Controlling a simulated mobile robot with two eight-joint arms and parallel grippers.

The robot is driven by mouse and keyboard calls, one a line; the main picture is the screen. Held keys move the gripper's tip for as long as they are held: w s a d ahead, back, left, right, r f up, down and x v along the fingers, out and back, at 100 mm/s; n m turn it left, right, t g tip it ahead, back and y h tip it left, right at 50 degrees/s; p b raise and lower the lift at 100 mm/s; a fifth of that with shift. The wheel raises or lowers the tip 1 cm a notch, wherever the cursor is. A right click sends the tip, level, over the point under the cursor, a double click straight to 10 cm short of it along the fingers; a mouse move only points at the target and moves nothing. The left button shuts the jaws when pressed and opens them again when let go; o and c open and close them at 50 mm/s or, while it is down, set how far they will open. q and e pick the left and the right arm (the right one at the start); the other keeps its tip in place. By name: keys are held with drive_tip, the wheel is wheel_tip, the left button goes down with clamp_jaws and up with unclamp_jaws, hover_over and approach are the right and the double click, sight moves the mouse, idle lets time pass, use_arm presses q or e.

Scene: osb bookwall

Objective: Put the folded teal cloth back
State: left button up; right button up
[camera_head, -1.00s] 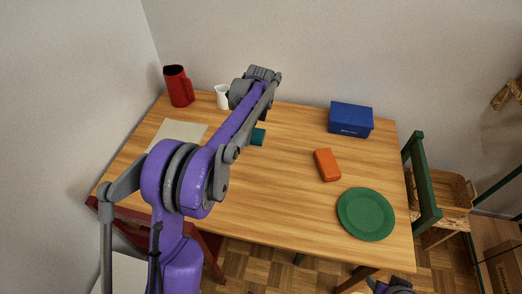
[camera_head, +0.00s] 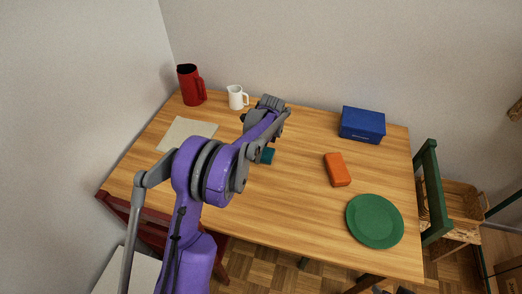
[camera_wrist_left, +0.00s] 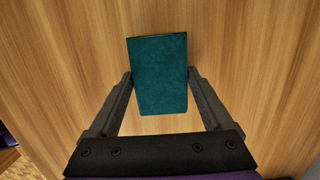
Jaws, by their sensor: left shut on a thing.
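The folded teal cloth (camera_wrist_left: 160,76) is a flat rectangular block in the left wrist view, between the two fingers of my left gripper (camera_wrist_left: 161,80). The gripper is shut on it, with a finger at each long side. In the head view a part of the teal cloth (camera_head: 268,156) shows beside my left forearm, over the middle-left of the table (camera_head: 285,200). My arm hides the gripper there. I cannot tell whether the cloth touches the wood. My right gripper is not in view.
A beige mat (camera_head: 187,134) lies at the table's left. A blue box (camera_head: 362,124), orange block (camera_head: 337,169) and green plate (camera_head: 375,221) stand right.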

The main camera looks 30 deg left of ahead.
sight(265, 153)
use_arm(q)
drive_tip(key=shift+f, duration=0.1)
drive_tip(key=o, duration=1.2)
drive_tip(key=shift+o, duration=0.2)
wheel_tip(265, 153, up, 12)
drive_tip(key=d, duration=0.2)
drive_tip(key=s+d+r+n+t, duration=0.1)
drive_tip(key=s+d+r+n, duration=0.2)
drive_tip(key=s+d+r, duration=0.15)
drive_tip(key=s+d+f+n+t, duration=0.1)
drive_tip(key=s+n, duration=0.3)
drive_tip(key=s, duration=0.4)
drive_tip(key=s+d+f+n+t+h, duration=0.1)
drive_tip(key=s+d+n, duration=0.3)
drive_tip(key=s, duration=0.5)
drive_tip(key=s+d+f+n+t, duration=0.2)
drive_tip(key=s+d+f+n, duration=0.1)
drive_tip(key=s, duration=0.5)
drive_tip(key=shift+s+d+f+n+t+h+p, duration=0.2)
drive_tip(key=shift+f+n+t+h+p, duration=0.15)
drive_tip(key=shift+n, duration=0.35)
